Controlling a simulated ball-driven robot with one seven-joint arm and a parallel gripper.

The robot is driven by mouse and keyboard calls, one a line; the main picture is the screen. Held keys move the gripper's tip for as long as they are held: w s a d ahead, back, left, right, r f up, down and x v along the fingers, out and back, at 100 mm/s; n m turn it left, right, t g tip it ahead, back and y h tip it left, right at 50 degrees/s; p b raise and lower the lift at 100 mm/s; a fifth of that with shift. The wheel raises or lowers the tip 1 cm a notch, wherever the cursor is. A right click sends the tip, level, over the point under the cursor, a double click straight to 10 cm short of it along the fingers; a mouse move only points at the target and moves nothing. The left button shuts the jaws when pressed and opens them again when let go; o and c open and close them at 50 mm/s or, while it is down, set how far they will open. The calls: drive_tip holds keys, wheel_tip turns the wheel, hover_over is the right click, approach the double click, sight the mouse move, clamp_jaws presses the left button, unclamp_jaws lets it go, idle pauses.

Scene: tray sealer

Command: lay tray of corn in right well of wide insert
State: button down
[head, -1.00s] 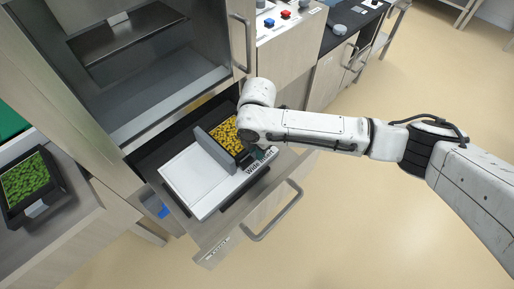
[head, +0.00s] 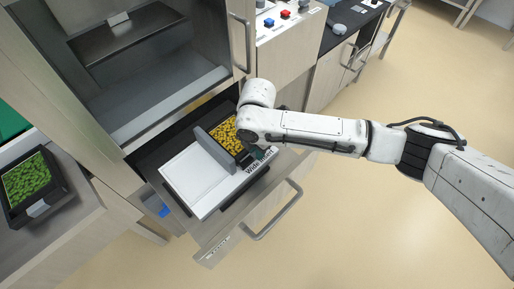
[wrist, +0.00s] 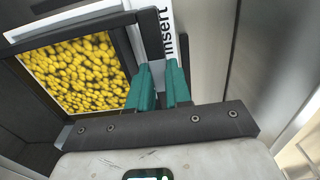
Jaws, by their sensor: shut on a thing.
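The tray of corn (head: 222,137) is a black-rimmed tray full of yellow kernels. It is at the right part of the white wide insert (head: 192,182), beyond an upright grey divider (head: 213,152). It looks level and in or just over the right well; whether it touches the bottom is hidden. My gripper (head: 258,153) is at the tray's near right edge, largely hidden by my arm in the head view. In the wrist view its teal fingers (wrist: 160,88) are closed at the tray's dark rim, with the corn (wrist: 82,72) to their left.
The insert sits in a pulled-out drawer with a handle (head: 272,212), under the open sealer chamber (head: 150,75). A tray of green food (head: 28,182) stands on the left counter. Red and blue buttons (head: 286,14) are on the panel behind. The insert's left part is empty.

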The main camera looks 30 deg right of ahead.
drive_tip(key=c, duration=1)
unclamp_jaws()
drive_tip(key=c, duration=0.3)
drive_tip(key=shift+r, duration=0.1)
drive_tip(key=shift+r+p, duration=3.3)
drive_tip(key=shift+r, duration=0.15)
